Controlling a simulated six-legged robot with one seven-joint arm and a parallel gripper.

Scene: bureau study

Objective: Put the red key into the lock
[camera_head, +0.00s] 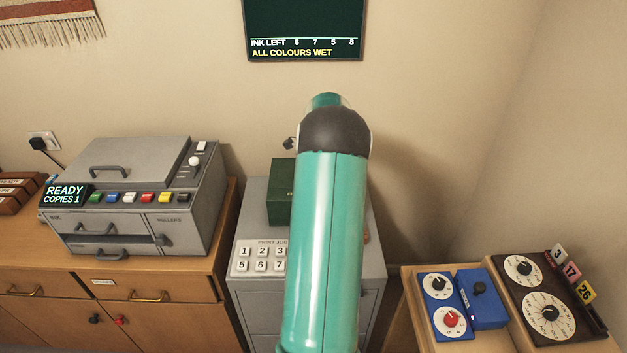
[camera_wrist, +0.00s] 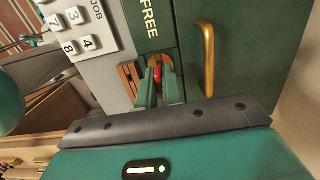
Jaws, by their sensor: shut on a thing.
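In the wrist view, my gripper (camera_wrist: 158,86) is shut on a small red thing that looks like the red key (camera_wrist: 157,73). It is at the face of a dark green box or door with the word FREE and a brass handle (camera_wrist: 207,60). A brass-coloured round patch (camera_wrist: 167,63), perhaps the lock plate, shows just behind the fingertips. The fingers hide most of the key and this spot, so I cannot tell whether the key is inside the lock or only in front. In the head view my arm hides the gripper and the key; part of the green box (camera_head: 282,176) shows.
A grey cabinet (camera_head: 252,311) carries the green box and a numbered keypad (camera_head: 262,258). A grey copier (camera_head: 140,195) stands on a wooden cabinet to the left. Blue dial boxes (camera_head: 440,305) and a brown dial panel (camera_head: 545,305) are at right. A wall screen (camera_head: 304,30) hangs above.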

